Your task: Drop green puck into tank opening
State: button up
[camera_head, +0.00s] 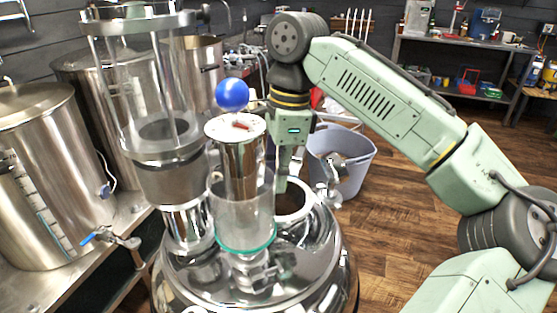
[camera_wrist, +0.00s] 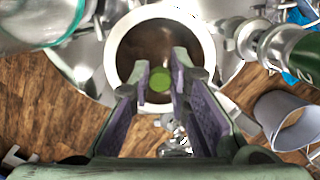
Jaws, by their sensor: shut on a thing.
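The green puck (camera_wrist: 159,79) shows as a small round disc between the fingertips of my gripper (camera_wrist: 160,75) in the wrist view. My gripper is shut on it and points down. The round tank opening (camera_wrist: 111,52) has a broad pale metal rim and a dark inside; the puck appears in front of its lower part. In the head view my gripper (camera_head: 282,186) is at the opening (camera_head: 306,212), on the shiny tank's top. The puck cannot be made out in the head view. Its exact height relative to the rim is hard to tell.
A glass and metal cylinder (camera_head: 243,215) with a blue ball (camera_head: 232,95) above it stands close left of my gripper. A valve fitting (camera_head: 330,185) rises to the right of the opening. A grey bin (camera_head: 341,172) stands behind on the wooden floor.

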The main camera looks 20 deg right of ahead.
jog(key=shift+f, duration=0.5)
jog(key=shift+a, duration=0.15)
jog(key=o, duration=0.7)
jog(key=shift+o, duration=0.2)
jog(key=shift+r, duration=0.1)
notch_tip(320, 180, up, 12)
jog(key=d, duration=0.1)
jog(key=shift+d, duration=0.25)
dwell(0.4)
